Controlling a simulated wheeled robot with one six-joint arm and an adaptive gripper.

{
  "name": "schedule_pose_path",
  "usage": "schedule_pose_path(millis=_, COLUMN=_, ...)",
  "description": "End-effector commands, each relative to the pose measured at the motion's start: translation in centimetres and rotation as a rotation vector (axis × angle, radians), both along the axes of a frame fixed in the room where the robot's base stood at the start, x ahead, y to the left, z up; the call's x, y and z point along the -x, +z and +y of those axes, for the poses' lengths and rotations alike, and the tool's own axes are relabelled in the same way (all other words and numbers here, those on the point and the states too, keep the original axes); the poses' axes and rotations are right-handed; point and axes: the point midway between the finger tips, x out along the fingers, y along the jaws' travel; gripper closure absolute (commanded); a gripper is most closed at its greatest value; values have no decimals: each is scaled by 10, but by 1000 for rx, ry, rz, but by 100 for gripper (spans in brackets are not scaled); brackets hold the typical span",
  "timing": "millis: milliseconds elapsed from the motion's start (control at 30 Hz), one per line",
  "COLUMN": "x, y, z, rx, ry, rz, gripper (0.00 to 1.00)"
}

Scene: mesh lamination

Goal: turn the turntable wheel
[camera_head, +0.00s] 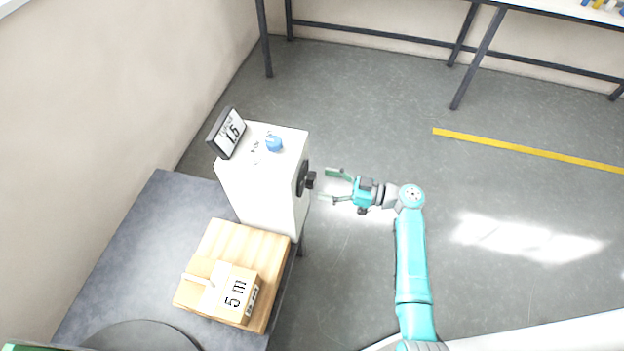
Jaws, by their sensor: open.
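A black turntable wheel (303,178) with a knob is mounted on the right side of a white box-shaped cabinet (262,190). My gripper (324,185) is to the right of the wheel, its fingers pointing left at it. The two fingers are spread apart, one above the other in the picture, with the wheel's knob near the opening between their tips. Nothing is held. Whether a fingertip touches the knob cannot be told from this view.
The cabinet stands on a grey table (150,230). On its top are a display reading 1.5 (229,134) and a small blue object (274,143). A wooden board (222,243) with a box marked 5 m (236,293) lies in front. Open floor is to the right.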

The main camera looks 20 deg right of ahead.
Motion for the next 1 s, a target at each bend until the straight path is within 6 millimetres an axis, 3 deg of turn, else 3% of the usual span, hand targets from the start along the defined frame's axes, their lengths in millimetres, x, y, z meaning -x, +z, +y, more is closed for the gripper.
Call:
schedule_pose_path(millis=100, x=-12, y=0, z=17, rx=0, ry=3, rz=0, gripper=24)
schedule_pose_path(millis=300, x=-24, y=0, z=33, rx=0, ry=1, rz=0, gripper=24)
schedule_pose_path(millis=700, x=-28, y=0, z=38, rx=-1, ry=-1, rz=1, gripper=24)
schedule_pose_path(millis=933, x=-28, y=0, z=38, rx=-1, ry=-1, rz=1, gripper=82)
schedule_pose_path(millis=1000, x=-28, y=0, z=38, rx=-1, ry=-1, rz=1, gripper=85)
